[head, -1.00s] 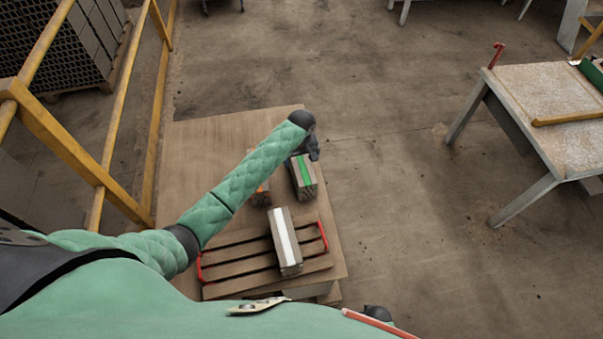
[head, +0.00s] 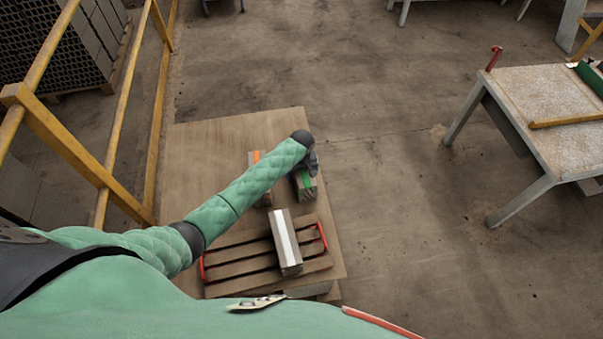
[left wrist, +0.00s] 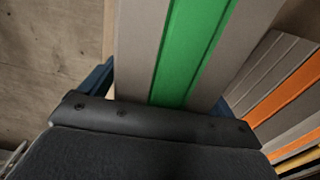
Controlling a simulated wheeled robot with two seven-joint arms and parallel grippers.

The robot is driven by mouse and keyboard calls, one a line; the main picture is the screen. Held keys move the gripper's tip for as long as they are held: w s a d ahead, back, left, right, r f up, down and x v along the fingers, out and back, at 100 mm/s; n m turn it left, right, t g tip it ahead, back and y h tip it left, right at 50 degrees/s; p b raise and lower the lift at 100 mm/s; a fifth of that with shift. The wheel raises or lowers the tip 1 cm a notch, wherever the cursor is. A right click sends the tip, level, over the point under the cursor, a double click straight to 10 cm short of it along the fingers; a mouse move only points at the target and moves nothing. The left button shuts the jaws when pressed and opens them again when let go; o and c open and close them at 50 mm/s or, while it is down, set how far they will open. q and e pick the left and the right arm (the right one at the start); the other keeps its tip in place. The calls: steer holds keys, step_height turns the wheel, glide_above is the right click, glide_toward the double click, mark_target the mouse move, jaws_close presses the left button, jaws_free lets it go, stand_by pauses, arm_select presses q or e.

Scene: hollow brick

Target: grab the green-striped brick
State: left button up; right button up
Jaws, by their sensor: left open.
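The green-striped brick (head: 307,191) lies on the wooden board, partly hidden under my left gripper (head: 309,165) in the head view. In the left wrist view the grey brick with its green stripe (left wrist: 192,45) fills the middle. My left gripper (left wrist: 165,88) is open there, with a blue finger showing at each side of the brick. I cannot tell whether the fingers touch it. My right gripper is not in view.
An orange-striped brick (head: 256,157) lies just left of the green one, partly behind my arm. A white-striped brick (head: 285,242) lies on a slatted wooden rack (head: 232,257) with red handles. A yellow railing (head: 75,150) runs at left; a table (head: 545,95) stands at right.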

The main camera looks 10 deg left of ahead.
arm_select(q)
steer(key=c, duration=1.8)
steer(key=shift+w+r, duration=0.1)
steer(key=shift+r, duration=0.05)
